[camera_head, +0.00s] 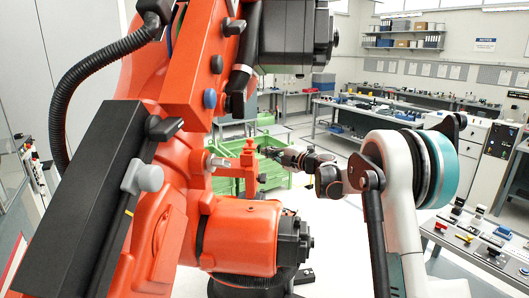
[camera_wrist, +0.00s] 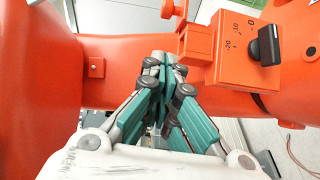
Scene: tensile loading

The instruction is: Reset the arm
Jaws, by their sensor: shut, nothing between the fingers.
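A large orange arm (camera_head: 245,235) fills the left and middle of the head view. In the wrist view its orange body (camera_wrist: 120,65) lies behind my fingers. An orange block with a scale marked -20, -10, 0 (camera_wrist: 232,48) carries a black knob (camera_wrist: 266,45), right of my fingertips. My gripper (camera_head: 268,151) reaches in from the right, close to an orange upright piece (camera_head: 250,165). In the wrist view my gripper (camera_wrist: 163,62) has its teal fingers together with nothing between them. I cannot tell whether the fingertips touch the orange arm.
Green crates (camera_head: 270,178) stand on the floor behind the gripper. Workbenches (camera_head: 400,112) line the back. A bench with small coloured items (camera_head: 478,248) is at the lower right. A black hose (camera_head: 75,85) curves along the orange arm's left.

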